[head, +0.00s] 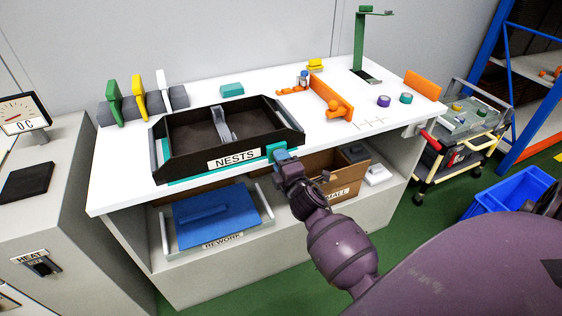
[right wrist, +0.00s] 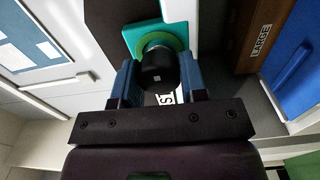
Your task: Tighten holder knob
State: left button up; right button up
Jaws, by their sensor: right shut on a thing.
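The black NESTS tray (head: 180,165) sits in a teal holder (head: 272,151) at the front edge of the white workbench. My right gripper (head: 283,157) reaches up to the holder's front right part. In the right wrist view, a round black knob (right wrist: 158,72) with a green ring (right wrist: 177,43) behind it stands out from the teal holder (right wrist: 134,36). The blue fingers of my right gripper (right wrist: 157,80) are on either side of the knob, shut on it. In the head view the gripper hides the knob. My left gripper is not in view.
An open cardboard box (head: 345,177) and a blue-filled REWORK tray (head: 165,236) are on the shelf below. On the bench are an orange bracket (head: 322,97), a green stand (head: 359,45) and small coloured parts. A blue bin (head: 497,197) stands at right.

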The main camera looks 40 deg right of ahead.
jog(key=o, duration=0.9)
jog(key=shift+s, duration=0.1)
jog(key=v, duration=1)
jog(key=shift+s+p, duration=0.35)
jog(key=shift+s, duration=0.05)
